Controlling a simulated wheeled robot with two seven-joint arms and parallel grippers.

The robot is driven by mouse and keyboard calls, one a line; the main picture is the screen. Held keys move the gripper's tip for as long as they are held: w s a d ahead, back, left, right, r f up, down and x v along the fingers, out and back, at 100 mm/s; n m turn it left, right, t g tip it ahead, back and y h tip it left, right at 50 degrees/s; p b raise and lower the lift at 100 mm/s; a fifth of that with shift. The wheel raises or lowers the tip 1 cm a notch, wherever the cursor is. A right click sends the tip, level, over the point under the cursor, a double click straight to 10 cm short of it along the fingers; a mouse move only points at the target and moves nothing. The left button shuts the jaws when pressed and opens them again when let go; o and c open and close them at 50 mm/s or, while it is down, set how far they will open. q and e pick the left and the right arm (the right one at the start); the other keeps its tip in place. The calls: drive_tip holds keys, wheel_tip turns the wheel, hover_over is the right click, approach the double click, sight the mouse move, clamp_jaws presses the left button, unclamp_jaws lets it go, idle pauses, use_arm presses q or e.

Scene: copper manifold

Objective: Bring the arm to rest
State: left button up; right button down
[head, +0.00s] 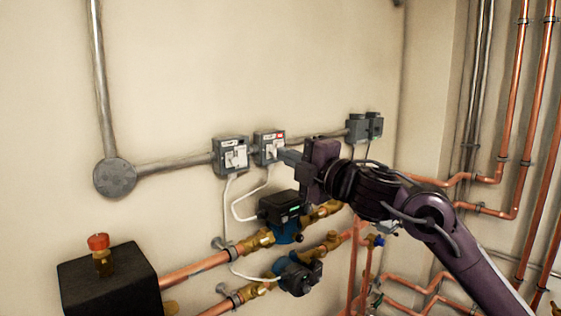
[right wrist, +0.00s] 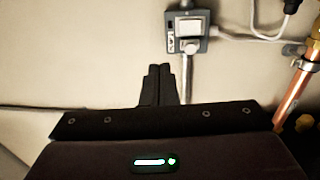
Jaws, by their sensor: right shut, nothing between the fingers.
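My right arm comes in from the right in the head view. Its gripper (head: 287,155) is in front of the wall, with its fingertips close to the right switch box (head: 268,147) and overlapping it in the picture. Whether they touch it I cannot tell. In the right wrist view the two fingers (right wrist: 160,70) lie together with nothing between them. A grey switch box (right wrist: 187,30) shows beyond the fingertips, a little to the right. My left gripper is not in view.
The left switch box (head: 231,155) is on a grey conduit. Two pumps (head: 283,208) (head: 299,275) with brass fittings sit below. A black box with a red-capped valve (head: 98,242) is at lower left. Copper pipes (head: 507,90) run along the right wall.

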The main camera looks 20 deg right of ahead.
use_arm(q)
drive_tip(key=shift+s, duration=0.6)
